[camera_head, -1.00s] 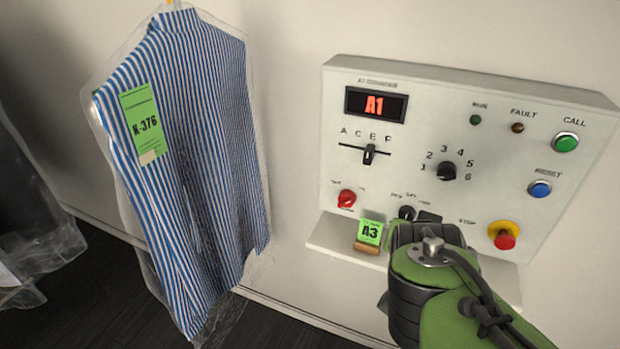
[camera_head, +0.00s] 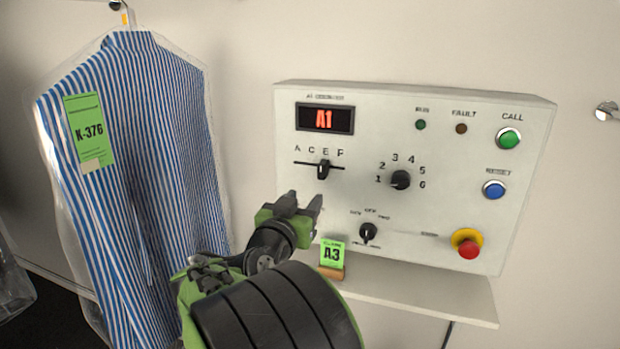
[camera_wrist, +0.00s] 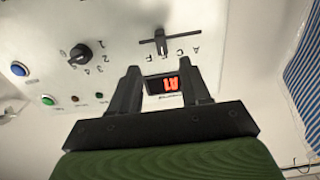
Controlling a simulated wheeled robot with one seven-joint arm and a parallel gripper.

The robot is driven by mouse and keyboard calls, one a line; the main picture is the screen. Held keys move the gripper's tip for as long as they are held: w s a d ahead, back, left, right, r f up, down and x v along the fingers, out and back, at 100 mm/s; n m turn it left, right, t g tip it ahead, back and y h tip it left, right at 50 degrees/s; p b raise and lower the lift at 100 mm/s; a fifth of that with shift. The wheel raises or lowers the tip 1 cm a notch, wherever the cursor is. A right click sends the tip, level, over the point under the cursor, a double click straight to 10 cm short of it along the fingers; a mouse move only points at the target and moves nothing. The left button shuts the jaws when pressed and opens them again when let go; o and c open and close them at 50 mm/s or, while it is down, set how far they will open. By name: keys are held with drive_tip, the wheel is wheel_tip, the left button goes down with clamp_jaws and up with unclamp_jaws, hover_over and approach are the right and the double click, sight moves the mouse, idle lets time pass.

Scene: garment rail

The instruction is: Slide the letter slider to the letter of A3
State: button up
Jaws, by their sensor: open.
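The letter slider (camera_head: 323,169) is a dark knob on a horizontal slot in the pale control panel (camera_head: 300,210). It stands below the letter E on the scale A, C, E, F. In the wrist view the slider (camera_wrist: 160,42) shows upside down, just beyond the fingers. A green card (camera_head: 332,254) marked A3 stands on the shelf below. My gripper (camera_head: 304,203) is open and empty, below and a little left of the slider, apart from it. In the wrist view my gripper (camera_wrist: 160,78) has its fingers spread either side of the display.
A number dial (camera_head: 401,180) is right of the slider, with a smaller mode knob (camera_head: 368,233) below. Green (camera_head: 508,138), blue (camera_head: 494,189) and red stop (camera_head: 467,244) buttons line the right side. A bagged striped shirt (camera_head: 150,150) hangs to the left.

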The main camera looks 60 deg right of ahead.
sight(320, 177)
drive_tip(key=d, duration=0.4)
drive_tip(key=w+d+p, duration=0.1)
drive_tip(key=d, duration=0.3)
drive_tip(key=w+d+p, duration=0.1)
drive_tip(key=d, duration=0.4)
drive_tip(key=shift+a, duration=0.1)
clamp_jaws()
